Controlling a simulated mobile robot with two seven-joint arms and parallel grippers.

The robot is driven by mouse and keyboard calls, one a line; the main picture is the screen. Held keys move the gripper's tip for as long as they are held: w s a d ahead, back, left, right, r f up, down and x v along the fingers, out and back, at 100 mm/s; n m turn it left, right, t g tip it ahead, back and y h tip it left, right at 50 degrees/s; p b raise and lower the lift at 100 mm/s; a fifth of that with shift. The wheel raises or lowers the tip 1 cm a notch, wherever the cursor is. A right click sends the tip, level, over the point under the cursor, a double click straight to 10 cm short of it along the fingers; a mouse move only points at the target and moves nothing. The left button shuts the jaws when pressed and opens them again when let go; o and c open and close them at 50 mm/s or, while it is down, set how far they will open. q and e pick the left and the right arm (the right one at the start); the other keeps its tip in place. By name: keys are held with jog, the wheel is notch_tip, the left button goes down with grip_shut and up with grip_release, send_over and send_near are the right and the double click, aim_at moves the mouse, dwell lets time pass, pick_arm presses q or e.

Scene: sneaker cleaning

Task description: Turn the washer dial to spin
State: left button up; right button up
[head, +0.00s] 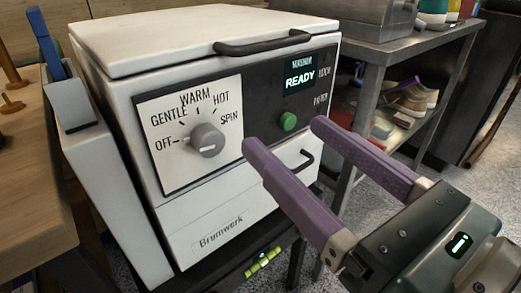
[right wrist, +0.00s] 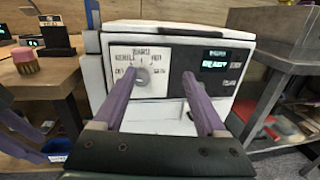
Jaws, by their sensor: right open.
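The washer (head: 225,195) is a white box with its lid shut; its display (head: 299,79) reads READY. The grey round dial (head: 207,140) is on a white plate marked OFF, GENTLE, WARM, HOT and SPIN. A pale mark shows on its face, but I cannot tell which label it points at. The dial also shows in the right wrist view (right wrist: 142,76). My right gripper (head: 283,134) is open and empty, right of the dial and apart from it. In the right wrist view, purple parts that look like my left gripper's fingers (right wrist: 30,140) show at the left edge.
A green button (head: 288,121) sits below the display. A black handle (head: 275,43) runs along the lid's front. A metal shelf (head: 375,55) with shoes (head: 412,100) stands at right. A wooden table (head: 30,160) is at left. The space before the dial looks clear.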

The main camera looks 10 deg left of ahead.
aim_at(214, 146)
notch_tip(214, 146, down, 5)
jog(key=s+a+n+g+b, duration=0.1)
jog(key=a+n+g+b, duration=0.1)
jog(key=n, duration=0.1)
pick_arm(q)
notch_tip(214, 146, down, 3)
jog(key=shift+f+p, duration=0.15)
jog(key=shift+p, duration=0.2)
pick_arm(e)
jog(key=shift+y, duration=0.4)
jog(key=x, duration=0.9)
jog(key=shift+w+a, duration=0.1)
jog(key=shift+a, duration=0.15)
grip_shut()
